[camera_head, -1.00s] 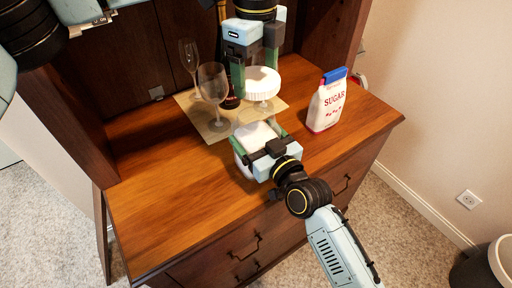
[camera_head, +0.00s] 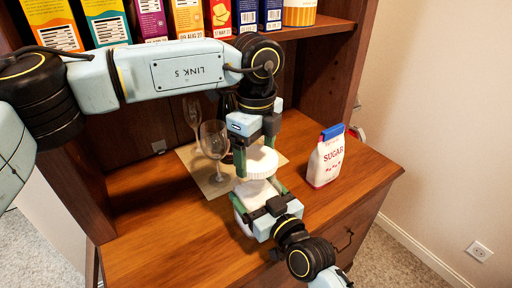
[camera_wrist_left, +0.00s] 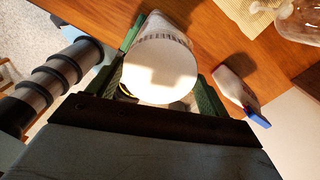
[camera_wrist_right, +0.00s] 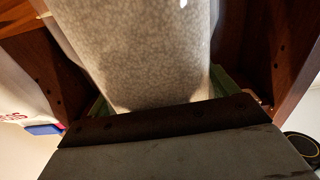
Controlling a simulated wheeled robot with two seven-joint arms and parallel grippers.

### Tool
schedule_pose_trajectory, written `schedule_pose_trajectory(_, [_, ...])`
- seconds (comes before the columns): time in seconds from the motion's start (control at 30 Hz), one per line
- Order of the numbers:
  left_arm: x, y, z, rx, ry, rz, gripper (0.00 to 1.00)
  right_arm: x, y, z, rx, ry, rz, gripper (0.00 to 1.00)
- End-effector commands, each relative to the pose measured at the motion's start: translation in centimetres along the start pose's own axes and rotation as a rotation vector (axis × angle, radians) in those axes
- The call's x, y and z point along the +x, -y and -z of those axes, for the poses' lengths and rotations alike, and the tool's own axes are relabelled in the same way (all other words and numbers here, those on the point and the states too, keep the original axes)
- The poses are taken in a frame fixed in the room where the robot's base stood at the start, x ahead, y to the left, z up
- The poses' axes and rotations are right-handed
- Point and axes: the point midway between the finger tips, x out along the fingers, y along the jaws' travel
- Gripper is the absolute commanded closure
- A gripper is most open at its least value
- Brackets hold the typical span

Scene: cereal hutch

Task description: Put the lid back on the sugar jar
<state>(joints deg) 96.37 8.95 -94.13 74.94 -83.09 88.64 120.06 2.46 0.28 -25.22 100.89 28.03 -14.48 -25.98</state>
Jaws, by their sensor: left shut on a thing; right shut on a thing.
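The white round lid (camera_head: 257,161) is held level between the fingers of my left gripper (camera_head: 255,150), which comes down from above. In the left wrist view the lid (camera_wrist_left: 158,75) fills the space between the green fingers. The sugar jar (camera_head: 240,206) stands on the counter directly under the lid, with my right gripper (camera_head: 263,201) shut around it from the front. In the right wrist view the pale sugar-filled jar (camera_wrist_right: 150,50) fills the space between the fingers.
A wine glass (camera_head: 214,143) and another glass (camera_head: 192,113) stand on a tan mat (camera_head: 190,155) behind and left. A sugar bag (camera_head: 325,160) stands right. Cereal boxes (camera_head: 188,17) line the shelf above. The counter's left front (camera_head: 150,220) is clear.

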Motion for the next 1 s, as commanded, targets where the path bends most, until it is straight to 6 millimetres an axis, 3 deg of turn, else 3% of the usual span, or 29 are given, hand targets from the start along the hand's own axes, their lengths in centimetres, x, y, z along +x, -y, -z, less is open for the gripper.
schedule_pose_trajectory(0.3, [0.1, 0.0, 0.0, 0.000, 0.000, 0.000, 0.42, 0.0, 0.0, -0.1, 0.001, 0.001, 0.000, 0.56])
schedule_pose_trajectory(0.63, [1.7, 0.0, 0.0, 0.002, 0.000, -0.001, 0.42, 0.0, 0.0, -0.1, 0.001, 0.001, -0.001, 0.56])
schedule_pose_trajectory(1.0, [1.7, 0.0, 0.0, 0.002, 0.000, 0.000, 0.42, 0.0, 0.0, -0.1, 0.001, 0.002, -0.001, 0.56])
